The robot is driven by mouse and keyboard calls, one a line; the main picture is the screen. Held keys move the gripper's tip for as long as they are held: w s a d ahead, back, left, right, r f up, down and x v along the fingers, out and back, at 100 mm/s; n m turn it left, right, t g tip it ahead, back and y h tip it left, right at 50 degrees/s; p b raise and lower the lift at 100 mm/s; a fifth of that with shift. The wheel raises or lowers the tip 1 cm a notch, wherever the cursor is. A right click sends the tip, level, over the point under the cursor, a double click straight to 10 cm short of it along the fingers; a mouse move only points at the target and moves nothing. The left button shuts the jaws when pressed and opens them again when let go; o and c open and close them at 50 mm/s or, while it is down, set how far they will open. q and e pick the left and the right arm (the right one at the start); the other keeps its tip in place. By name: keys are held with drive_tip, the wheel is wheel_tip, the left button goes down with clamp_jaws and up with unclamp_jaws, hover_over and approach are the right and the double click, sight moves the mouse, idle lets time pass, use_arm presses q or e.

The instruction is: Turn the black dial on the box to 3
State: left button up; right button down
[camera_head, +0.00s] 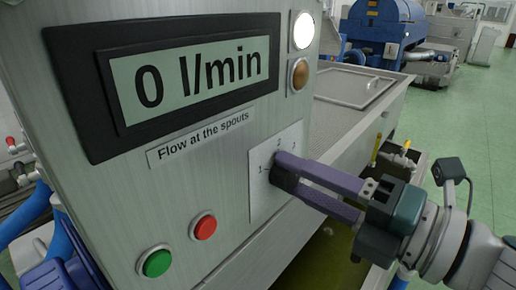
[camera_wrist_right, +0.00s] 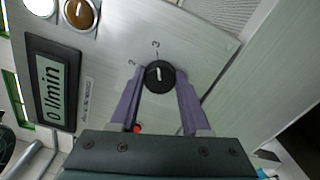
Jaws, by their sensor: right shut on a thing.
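The black dial (camera_wrist_right: 159,78) sits on a light plate (camera_head: 259,196) on the front of the grey box (camera_head: 128,215). My right gripper (camera_head: 281,170) is shut on the dial, with one purple finger on each side of it, as the right wrist view (camera_wrist_right: 159,86) shows. In that view a white line on the dial runs roughly up and down, its upper end toward the printed 3. The printed 2 lies to its upper left. The display (camera_head: 190,80) reads 0 l/min. My left gripper is out of view.
A green button (camera_head: 155,262) and a red button (camera_head: 204,227) sit low on the box, left of the dial. A white lamp (camera_head: 304,31) and an amber lamp (camera_head: 299,75) are above it. A metal basin (camera_head: 355,87) lies behind the box. Green floor is open at right.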

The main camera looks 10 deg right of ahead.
drive_tip(key=shift+c, duration=1.9)
unclamp_jaws()
drive_tip(key=b+v, duration=0.2)
drive_tip(key=v, duration=0.8)
drive_tip(key=shift+w, duration=0.1)
